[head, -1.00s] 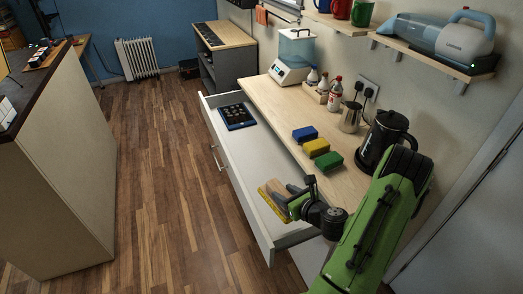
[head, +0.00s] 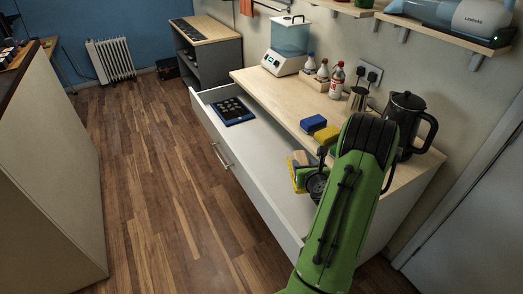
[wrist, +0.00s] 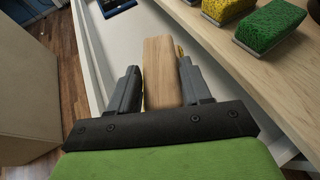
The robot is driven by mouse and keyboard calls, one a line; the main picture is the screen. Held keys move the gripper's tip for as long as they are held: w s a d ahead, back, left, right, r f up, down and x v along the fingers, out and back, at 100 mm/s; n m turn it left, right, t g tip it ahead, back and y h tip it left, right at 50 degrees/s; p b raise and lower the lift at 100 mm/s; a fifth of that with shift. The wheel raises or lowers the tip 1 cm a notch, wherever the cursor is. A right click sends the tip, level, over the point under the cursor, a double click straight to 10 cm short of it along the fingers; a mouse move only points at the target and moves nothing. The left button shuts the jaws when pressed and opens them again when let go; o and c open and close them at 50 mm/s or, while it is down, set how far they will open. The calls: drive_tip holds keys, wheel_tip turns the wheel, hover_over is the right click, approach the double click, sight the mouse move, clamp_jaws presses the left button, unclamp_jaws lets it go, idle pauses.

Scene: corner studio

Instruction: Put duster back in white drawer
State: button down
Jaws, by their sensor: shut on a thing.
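The duster (head: 295,174) has a wooden back and a yellow edge. My gripper (wrist: 160,72) is shut on it, with one finger on each side of the wooden block in the wrist view. The white drawer (head: 262,160) is pulled out from under the wooden counter. The duster is over the drawer's inside, close to the counter's edge. I cannot tell how high it is above the drawer floor. My arm hides part of the duster and the near end of the drawer in the head view.
A dark blue flat item (head: 233,111) lies at the drawer's far end. Blue (head: 313,123) and yellow (head: 327,134) sponges lie along the counter's edge; a green sponge (wrist: 271,27) shows in the wrist view. A black kettle (head: 404,122) stands right. The drawer's middle is bare.

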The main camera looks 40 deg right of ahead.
drive_tip(key=f, duration=0.1)
drive_tip(key=f+b, duration=0.2)
drive_tip(key=shift+w+a, duration=0.3)
drive_tip(key=shift+w, duration=0.1)
drive_tip(key=shift+f+b, duration=0.3)
drive_tip(key=shift+f, duration=0.05)
wheel_tip(320, 180, down, 10)
drive_tip(key=b, duration=0.5)
drive_tip(key=shift+r, duration=0.1)
drive_tip(key=shift+c, duration=2.4)
unclamp_jaws()
